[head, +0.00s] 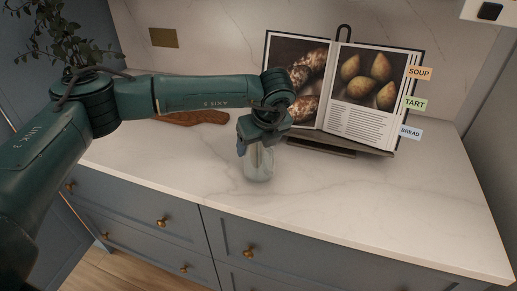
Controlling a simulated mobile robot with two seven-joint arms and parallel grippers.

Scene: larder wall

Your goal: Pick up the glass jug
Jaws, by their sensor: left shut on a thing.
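The glass jug (258,165) is a small clear vessel near the middle of the white marble counter. My left gripper (259,143) reaches it from above and is shut on its upper part. The gripper covers the jug's top, and its fingertips are hard to make out. The jug looks upright. I cannot tell whether its base touches the counter. My right gripper is not in view.
An open cookbook (362,118) with tabs stands on a stand (340,144) behind and right of the jug. A wooden board (192,118) lies behind my left arm. A plant (62,40) is at the back left. The counter's right side (400,200) is clear.

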